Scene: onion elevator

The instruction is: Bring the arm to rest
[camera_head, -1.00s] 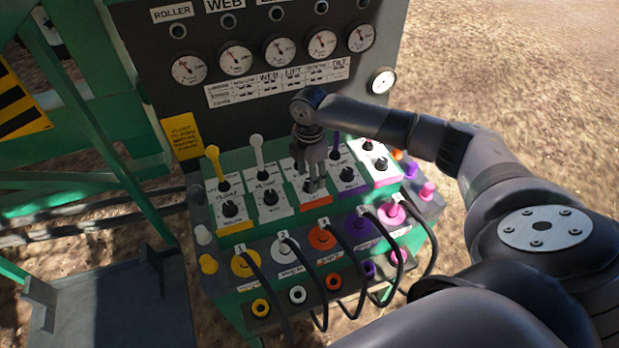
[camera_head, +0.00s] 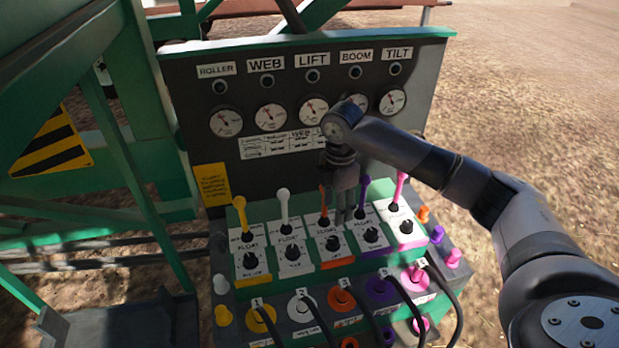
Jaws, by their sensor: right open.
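My right arm comes in from the right. Its right gripper (camera_head: 344,212) points down in front of the control panel (camera_head: 200,130) and is open, its fingers fairly close together. It hangs between the orange lever (camera_head: 324,200) and the purple lever (camera_head: 364,192); whether it touches either is unclear. The yellow lever (camera_head: 240,215) and white lever (camera_head: 284,206) stand to the left, and the pink lever (camera_head: 399,188) to the right. My gripper and wrist hide parts of the panel's gauges and label. My left gripper is not in view.
Several colored ports with black cables, such as the yellow one (camera_head: 260,318), line the box below the levers. Green metal framing (camera_head: 140,150) with a striped sign (camera_head: 50,147) stands at the left. Open dirt ground (camera_head: 530,120) lies to the right.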

